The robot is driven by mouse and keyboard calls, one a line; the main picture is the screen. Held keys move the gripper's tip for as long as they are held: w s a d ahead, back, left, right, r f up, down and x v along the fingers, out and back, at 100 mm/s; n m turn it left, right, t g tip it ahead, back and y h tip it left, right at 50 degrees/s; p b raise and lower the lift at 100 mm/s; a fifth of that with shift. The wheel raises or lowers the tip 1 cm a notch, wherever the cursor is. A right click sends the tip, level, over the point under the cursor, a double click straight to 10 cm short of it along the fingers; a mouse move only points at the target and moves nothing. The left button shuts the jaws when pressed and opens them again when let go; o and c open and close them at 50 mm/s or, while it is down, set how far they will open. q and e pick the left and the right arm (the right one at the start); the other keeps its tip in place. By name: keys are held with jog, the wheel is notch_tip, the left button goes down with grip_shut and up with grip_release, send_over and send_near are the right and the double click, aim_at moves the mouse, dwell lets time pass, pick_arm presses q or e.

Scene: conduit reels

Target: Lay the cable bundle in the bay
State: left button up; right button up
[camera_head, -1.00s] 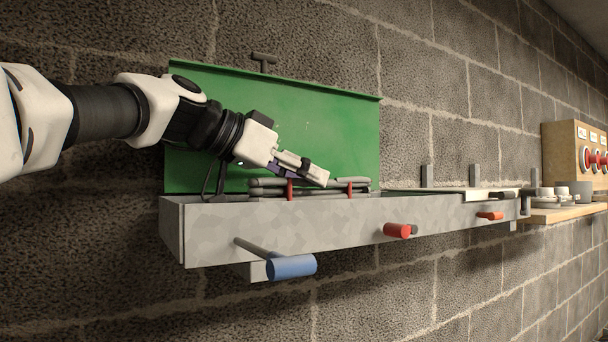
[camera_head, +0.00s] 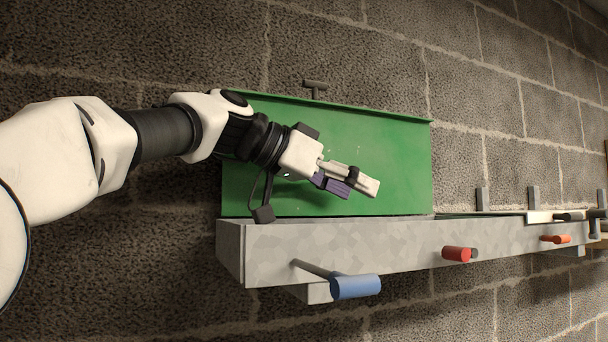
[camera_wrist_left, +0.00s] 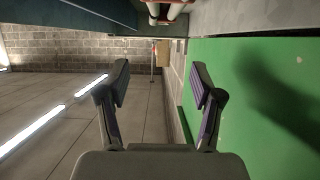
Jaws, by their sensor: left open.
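My left gripper (camera_head: 362,184) is raised in front of the green back panel, above the grey metal trough that forms the bay (camera_head: 340,255). It is open; the left wrist view shows its two fingers (camera_wrist_left: 160,88) apart with nothing between them. Part of what looks like the cable bundle (camera_wrist_left: 166,10), grey strands with a red tie, shows at the top edge of the left wrist view, apart from the fingers. In the head view the bundle does not show; the trough's front wall hides the inside. My right gripper is not in view.
The green panel (camera_head: 395,160) stands behind the trough. A T-shaped peg (camera_head: 315,86) sits above the panel. Grey upright posts (camera_head: 533,198) stand to the right.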

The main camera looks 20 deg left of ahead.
pick_arm(q)
jog(key=shift+s+a+f+b, duration=0.5)
jog(key=shift+s+a+b, duration=0.1)
jog(key=shift+b, duration=0.35)
jog(key=r+b+v, duration=0.1)
jog(key=v, duration=0.8)
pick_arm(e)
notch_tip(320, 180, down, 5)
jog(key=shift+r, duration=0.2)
pick_arm(q)
jog(key=shift+w+d, duration=0.1)
jog(key=shift+w, duration=0.2)
jog(key=shift+s+r, duration=0.1)
jog(key=shift+s, duration=0.05)
